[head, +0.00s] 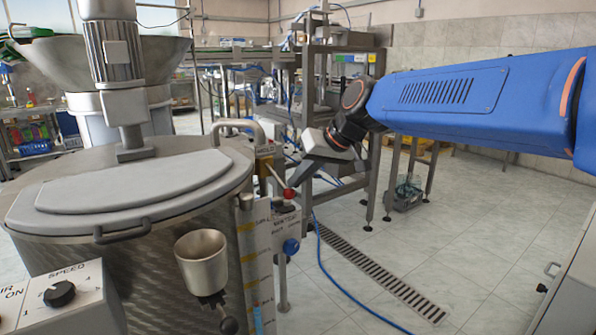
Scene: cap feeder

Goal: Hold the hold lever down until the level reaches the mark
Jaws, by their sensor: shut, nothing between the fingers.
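The hold lever (289,194) is a thin rod with a red ball end, beside the tank under a small yellow "HOLD" label (265,150). The rod slopes down to the right. My gripper (294,180) is shut and empty, with its dark tips just above the red ball. I cannot tell whether they touch it. The level gauge (252,265) is an upright strip on the tank's side with yellow marks. A short blue column (258,320) shows low in it, near the picture's bottom edge. I cannot make out which mark is meant.
The steel tank (60,190) with its lid and handle fills the left. A metal cup (202,262) sticks out from its front, and a speed knob box (65,300) is lower left. A blue knob (291,246) is below the lever. Open tiled floor lies to the right.

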